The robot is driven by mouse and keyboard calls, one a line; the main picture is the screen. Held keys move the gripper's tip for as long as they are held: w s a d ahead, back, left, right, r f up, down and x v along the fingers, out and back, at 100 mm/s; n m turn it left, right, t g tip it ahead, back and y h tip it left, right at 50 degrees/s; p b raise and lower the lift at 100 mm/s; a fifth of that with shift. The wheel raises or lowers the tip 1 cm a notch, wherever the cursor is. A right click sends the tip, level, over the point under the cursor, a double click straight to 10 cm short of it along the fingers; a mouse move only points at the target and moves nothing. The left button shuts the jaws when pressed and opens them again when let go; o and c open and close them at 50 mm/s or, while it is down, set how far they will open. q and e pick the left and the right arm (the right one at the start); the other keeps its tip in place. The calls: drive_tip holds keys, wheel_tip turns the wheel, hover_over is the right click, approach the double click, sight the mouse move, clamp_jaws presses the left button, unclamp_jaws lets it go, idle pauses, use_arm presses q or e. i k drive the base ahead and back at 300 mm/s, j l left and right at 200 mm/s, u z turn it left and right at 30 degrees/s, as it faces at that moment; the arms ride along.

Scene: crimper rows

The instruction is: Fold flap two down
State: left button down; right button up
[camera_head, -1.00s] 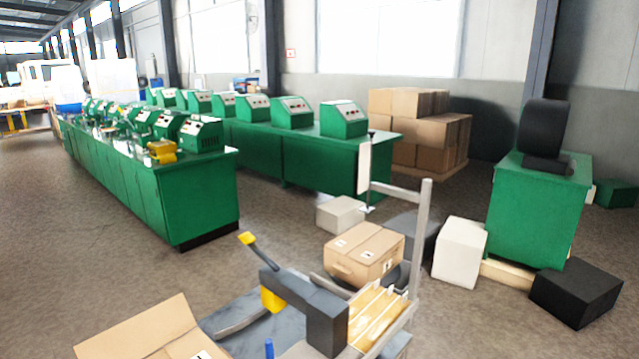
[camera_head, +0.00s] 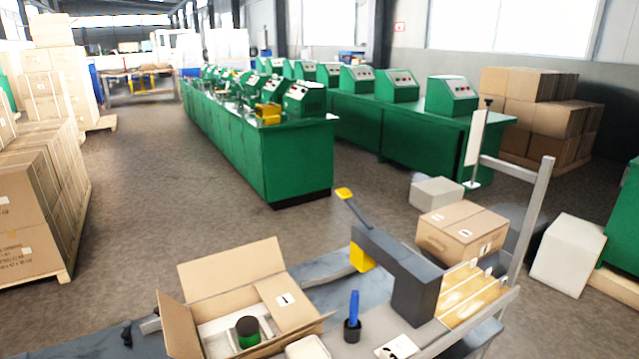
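An open cardboard box (camera_head: 225,325) stands at the lower middle of the head view, cut off by the bottom edge. Its back flap (camera_head: 230,268) stands up and leans outward. Its left flap (camera_head: 180,325) is raised and splayed outward. A flap on the right (camera_head: 290,312) bears a white label with a dark mark and lies inward over part of the opening. Another flap spreads at the front right. I see no legible "two" on any flap. A dark cylinder with a green band (camera_head: 248,330) sits in a pale insert inside. Neither gripper can be made out.
The box stands on a grey-blue work surface (camera_head: 330,275). Right of it are a blue-handled tool (camera_head: 353,310), a grey machine with yellow parts (camera_head: 400,270) and a metal post (camera_head: 530,220). A closed carton (camera_head: 462,232) lies behind. Stacked cartons (camera_head: 35,200) stand left.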

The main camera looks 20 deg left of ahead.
sight(181, 341)
drive_tip(key=u, duration=1.55)
